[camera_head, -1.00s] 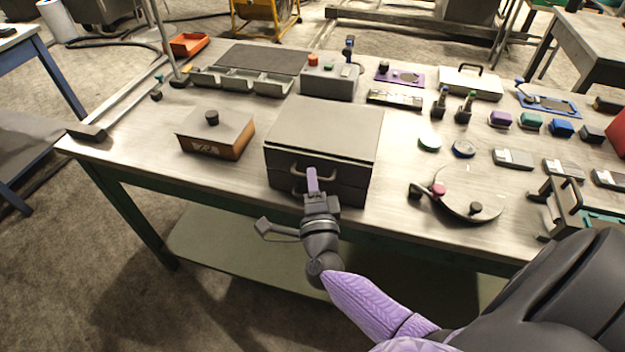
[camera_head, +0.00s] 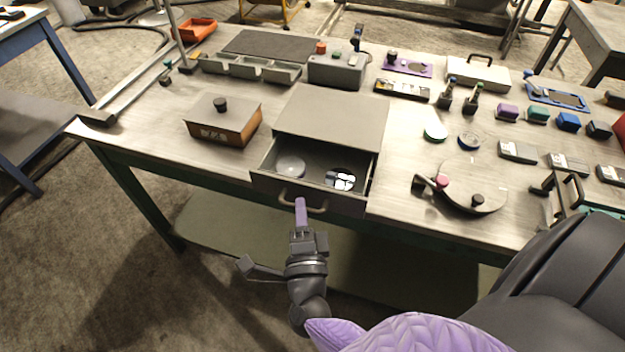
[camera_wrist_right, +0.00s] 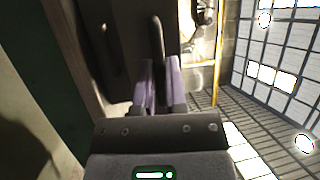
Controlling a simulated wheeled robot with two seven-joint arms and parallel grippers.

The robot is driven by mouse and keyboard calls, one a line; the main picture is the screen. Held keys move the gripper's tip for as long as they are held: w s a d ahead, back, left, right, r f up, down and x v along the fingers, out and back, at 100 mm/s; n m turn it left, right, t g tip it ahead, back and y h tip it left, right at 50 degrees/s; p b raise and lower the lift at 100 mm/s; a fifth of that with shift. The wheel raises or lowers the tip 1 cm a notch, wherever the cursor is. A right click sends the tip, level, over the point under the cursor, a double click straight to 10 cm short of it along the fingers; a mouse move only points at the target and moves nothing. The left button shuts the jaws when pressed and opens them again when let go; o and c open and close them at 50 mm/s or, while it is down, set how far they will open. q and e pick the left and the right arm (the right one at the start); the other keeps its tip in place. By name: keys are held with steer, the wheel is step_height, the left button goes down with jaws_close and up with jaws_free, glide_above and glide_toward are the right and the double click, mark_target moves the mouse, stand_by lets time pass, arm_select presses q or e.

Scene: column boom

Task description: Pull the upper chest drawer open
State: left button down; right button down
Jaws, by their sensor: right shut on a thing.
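The grey chest (camera_head: 334,117) stands near the front edge of the workbench. Its upper drawer (camera_head: 262,183) is pulled well out toward me. Inside it lie a pale round disc (camera_head: 290,166) and a white-and-dark item (camera_head: 341,179). My right gripper (camera_head: 300,204) is shut on the drawer's bar handle (camera_head: 318,210). The right wrist view shows its purple fingers (camera_wrist_right: 159,85) around the handle (camera_wrist_right: 157,38). The lower part of the chest is hidden beneath the open drawer. My left gripper is not in view.
A wooden box with a black knob (camera_head: 224,121) stands left of the chest. A round turntable-like plate (camera_head: 472,186) with knobs lies to the right. Grey bins (camera_head: 247,70) and a control box (camera_head: 337,71) stand behind. The floor before the bench is clear.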

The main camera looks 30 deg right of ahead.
steer(key=shift+s+a+f, duration=0.1)
steer(key=shift+s+a, duration=0.6)
steer(key=shift+a, duration=0.1)
steer(key=c, duration=0.7)
jaws_free()
steer(key=shift+o, duration=0.2)
